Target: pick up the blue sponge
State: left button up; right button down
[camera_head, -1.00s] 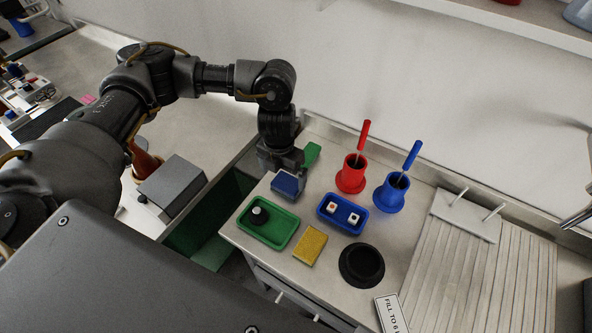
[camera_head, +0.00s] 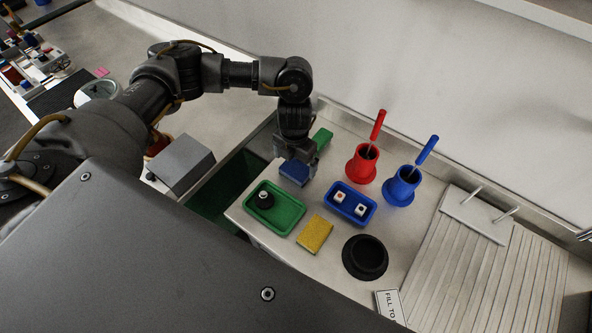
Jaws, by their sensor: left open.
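The blue sponge (camera_head: 292,174) lies on the light counter, behind the green tray. My left gripper (camera_head: 298,162) points down right over the sponge and hides part of it. The jaws are open; I cannot tell whether the fingers stand on both sides of the sponge or touch it. A green sponge (camera_head: 322,138) lies just behind the gripper, partly hidden. A yellow sponge (camera_head: 314,234) lies in front, apart from the gripper. My right gripper is not in view.
A green tray (camera_head: 296,220) holds a black-and-white item. A blue tray (camera_head: 371,214) holds two small pieces. Red (camera_head: 361,165) and blue (camera_head: 401,187) holders with upright handles stand to the right. A black round dish (camera_head: 365,257) and a ribbed drainboard (camera_head: 462,260) lie further right.

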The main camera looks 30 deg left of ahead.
aim_at(296, 168)
pick_arm(q)
jog(key=f, duration=0.5)
jog(key=shift+w, duration=0.35)
jog(key=c, duration=1)
jog(key=shift+o, duration=0.2)
jog(key=shift+r, duration=0.1)
